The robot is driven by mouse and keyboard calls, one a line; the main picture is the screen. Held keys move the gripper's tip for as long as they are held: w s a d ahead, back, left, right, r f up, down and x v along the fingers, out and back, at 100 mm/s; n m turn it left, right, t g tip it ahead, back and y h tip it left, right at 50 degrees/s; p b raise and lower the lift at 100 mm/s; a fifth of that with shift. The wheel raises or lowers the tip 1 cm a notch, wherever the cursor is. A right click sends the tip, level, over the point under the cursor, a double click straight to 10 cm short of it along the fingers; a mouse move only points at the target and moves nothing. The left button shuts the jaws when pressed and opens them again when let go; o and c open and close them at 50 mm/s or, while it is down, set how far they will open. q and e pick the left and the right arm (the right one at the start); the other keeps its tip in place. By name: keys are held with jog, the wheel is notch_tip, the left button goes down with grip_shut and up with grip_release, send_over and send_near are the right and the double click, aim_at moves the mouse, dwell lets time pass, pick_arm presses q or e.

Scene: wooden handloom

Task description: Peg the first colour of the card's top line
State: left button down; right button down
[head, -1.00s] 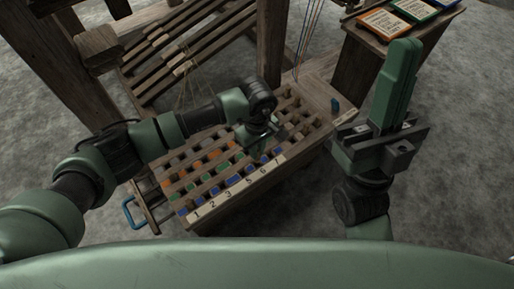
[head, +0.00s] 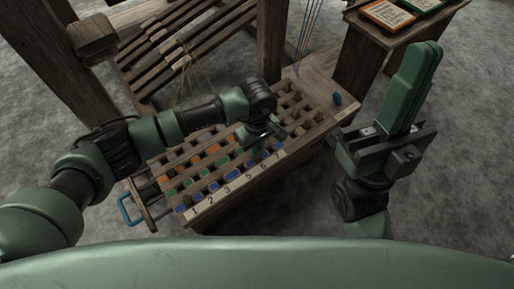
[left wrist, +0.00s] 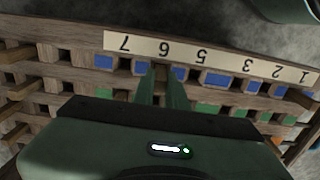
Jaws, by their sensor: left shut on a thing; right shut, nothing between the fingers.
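The wooden peg board (head: 285,112) has rows of square holes and pegs, with numbers 1 to 7 along its near strip (head: 225,192). Blue pegs (head: 213,187) line the row by the numbers; green pegs (head: 188,182) and orange pegs (head: 180,159) sit behind. My left gripper (head: 264,146) is low over the board by numbers 6 and 7, shut on what looks like a peg. In the left wrist view its fingers (left wrist: 160,84) point at the blue row near 6; the held thing is mostly hidden. My right gripper (head: 421,62) is shut, empty and upright, right of the board.
An orange-framed card (head: 388,15) and a green-framed card (head: 422,4) lie on a wooden stand at the upper right; their writing is too small to read. Loom beams stand behind.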

pick_arm(q)
jog(key=shift+f+b, duration=0.4)
jog(key=shift+f, duration=0.25)
jog(key=c, duration=1.3)
grip_release()
jog(key=shift+c, duration=0.2)
jog(key=shift+r+p, duration=1.5)
jog(key=shift+r, duration=2.45)
